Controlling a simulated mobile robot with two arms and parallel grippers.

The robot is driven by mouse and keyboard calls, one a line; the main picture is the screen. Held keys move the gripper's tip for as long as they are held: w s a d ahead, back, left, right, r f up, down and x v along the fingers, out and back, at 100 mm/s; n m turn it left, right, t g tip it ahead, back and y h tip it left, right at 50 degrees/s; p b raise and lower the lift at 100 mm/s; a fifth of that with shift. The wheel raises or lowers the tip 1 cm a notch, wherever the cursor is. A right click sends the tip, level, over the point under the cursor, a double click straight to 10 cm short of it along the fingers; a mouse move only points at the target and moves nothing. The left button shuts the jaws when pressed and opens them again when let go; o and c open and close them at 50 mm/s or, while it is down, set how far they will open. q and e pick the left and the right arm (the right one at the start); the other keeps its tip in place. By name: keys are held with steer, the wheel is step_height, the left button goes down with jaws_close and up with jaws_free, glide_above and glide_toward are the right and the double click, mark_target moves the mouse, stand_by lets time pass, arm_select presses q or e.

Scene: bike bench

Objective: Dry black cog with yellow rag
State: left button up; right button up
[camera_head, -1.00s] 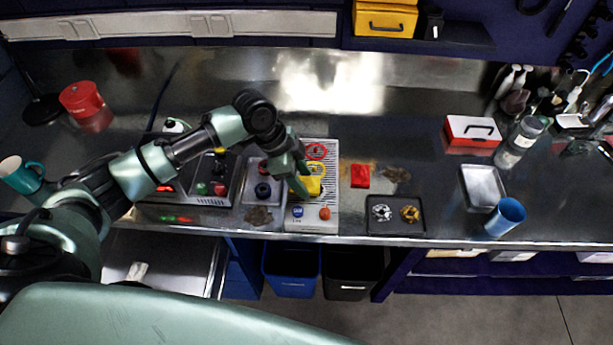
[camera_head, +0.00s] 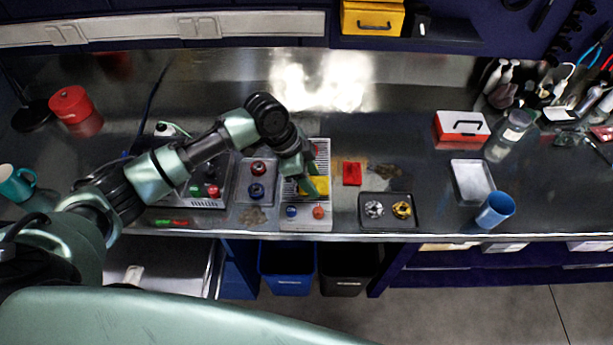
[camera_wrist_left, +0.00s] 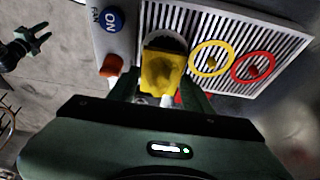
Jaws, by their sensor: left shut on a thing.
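My left gripper (camera_head: 308,182) is shut on the yellow rag (camera_head: 318,186) over the slatted rack of the white fan unit (camera_head: 305,225). In the left wrist view the rag (camera_wrist_left: 162,72) is bunched between the fingertips, over a pale-edged round spot (camera_wrist_left: 165,43) on the slats. A yellow ring (camera_wrist_left: 211,58) and a red ring (camera_wrist_left: 258,66) lie in a row beside the rag on the slats. My right gripper (camera_wrist_left: 30,40) shows far off in the left wrist view, its fingers apart and empty.
A blue button (camera_head: 291,211) and an orange knob (camera_head: 319,212) sit on the unit's front. A dark tray (camera_head: 390,225) to the right holds a silver cog (camera_head: 374,209) and a gold cog (camera_head: 402,209). A red block (camera_head: 352,173) stands behind it. A blue cup (camera_head: 495,210) is farther right.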

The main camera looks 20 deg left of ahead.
arm_select(q)
steer(key=shift+a, duration=0.15)
stand_by(0.4)
steer(key=shift+s+a+p, duration=0.3)
steer(key=shift+a+p, duration=0.1)
steer(key=shift+a, duration=0.5)
steer(key=shift+s+a+p, duration=0.25)
steer(key=shift+a+p, duration=0.1)
steer(key=shift+a, duration=0.55)
steer(key=shift+w+d+p, duration=0.2)
steer(key=shift+w+d, duration=0.1)
steer(key=shift+d, duration=0.7)
steer(key=shift+w+d+p, duration=0.15)
steer(key=shift+w+d, duration=0.1)
steer(key=shift+d, duration=0.7)
steer(key=shift+a, duration=0.15)
steer(key=shift+s+a, duration=0.3)
steer(key=shift+a, duration=0.6)
steer(key=shift+s+a, duration=0.25)
steer(key=shift+a, duration=0.65)
